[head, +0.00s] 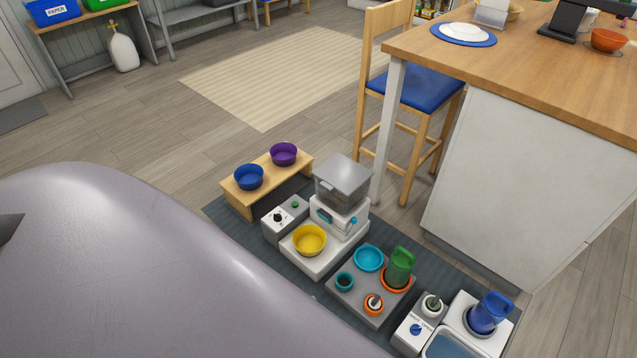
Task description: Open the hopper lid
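The hopper (338,194) is a grey, see-through bin on top of a white pet feeder (328,243) on the floor mat. Its grey lid (343,172) lies flat across the top and looks closed. A yellow bowl (310,240) sits on the feeder's base in front of the hopper. Neither gripper can be made out in the head view. A dark pointed piece shows at the far left edge, too little of it to identify. My own large, smooth body part covers the lower left.
A wooden stand with blue (249,176) and purple (284,153) bowls is left of the hopper. A control box (285,220) adjoins the feeder. A grey tray (345,305) with bowls and a green bottle is in front. A counter (530,180) and stool (418,90) stand behind right.

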